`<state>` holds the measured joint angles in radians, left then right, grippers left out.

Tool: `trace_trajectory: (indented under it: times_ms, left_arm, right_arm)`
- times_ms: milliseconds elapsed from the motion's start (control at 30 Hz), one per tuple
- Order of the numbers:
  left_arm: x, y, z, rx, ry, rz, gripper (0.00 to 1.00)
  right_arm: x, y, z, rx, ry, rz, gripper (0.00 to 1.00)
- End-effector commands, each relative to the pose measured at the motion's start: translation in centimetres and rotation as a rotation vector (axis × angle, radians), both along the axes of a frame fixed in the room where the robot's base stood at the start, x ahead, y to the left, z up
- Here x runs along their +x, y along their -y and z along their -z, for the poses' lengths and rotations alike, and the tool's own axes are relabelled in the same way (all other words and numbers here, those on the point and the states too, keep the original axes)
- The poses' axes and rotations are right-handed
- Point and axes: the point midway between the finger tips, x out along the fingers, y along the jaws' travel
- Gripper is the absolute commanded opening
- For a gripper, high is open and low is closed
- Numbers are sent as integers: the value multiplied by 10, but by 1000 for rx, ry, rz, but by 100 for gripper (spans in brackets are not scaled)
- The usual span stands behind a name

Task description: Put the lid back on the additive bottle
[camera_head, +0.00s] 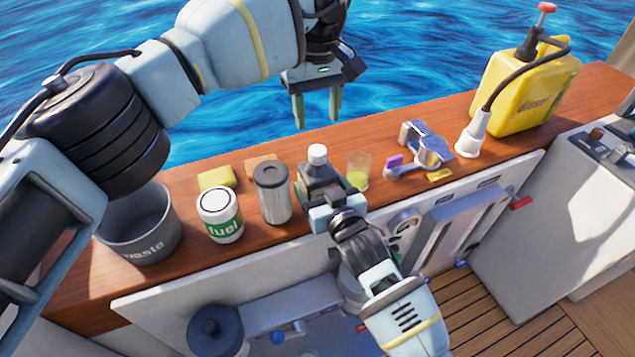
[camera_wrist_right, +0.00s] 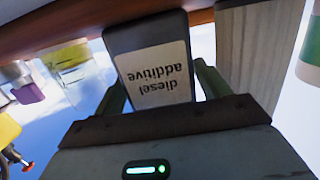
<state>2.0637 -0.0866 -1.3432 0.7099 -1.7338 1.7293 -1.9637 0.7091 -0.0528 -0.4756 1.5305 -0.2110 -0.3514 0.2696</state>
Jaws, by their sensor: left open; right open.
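The additive bottle (camera_head: 322,174) is dark grey and stands upright on the wooden ledge, with a white cap-like piece (camera_head: 317,154) on its top. I cannot tell whether that piece is seated fully. In the right wrist view the bottle (camera_wrist_right: 150,45) shows its "diesel additive" label upside down. My right gripper (camera_head: 325,192) is at the bottle, its fingers on either side of it, open. My left gripper (camera_head: 317,108) is open and empty, pointing down above the bottle, clear of the cap.
A beaker with yellow liquid (camera_head: 359,172) stands just right of the bottle. A cylindrical filter (camera_head: 272,193), a fuel can (camera_head: 220,215), a yellow sponge (camera_head: 216,178) and a waste bucket (camera_head: 138,225) stand left. Tools (camera_head: 428,150) and a yellow jerrycan (camera_head: 522,90) are right.

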Motion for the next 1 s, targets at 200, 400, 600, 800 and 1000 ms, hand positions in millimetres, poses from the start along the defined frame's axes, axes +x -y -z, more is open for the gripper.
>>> trace_trajectory:
  times_ms: [200,400,600,800,1000]
  left_arm:
    - [0,0,0,0,0,0,49]
    - [0,0,0,0,0,0,49]
    - [0,0,0,0,0,0,49]
    - [0,0,0,0,0,0,49]
    - [0,0,0,0,0,0,51]
  right_arm:
    - [14,-6,2,0,0,0,75]
    - [17,-7,3,0,0,0,75]
    - [17,-7,3,0,0,0,72]
    - [17,-7,3,0,0,0,46]
    - [16,-7,3,0,0,0,20]
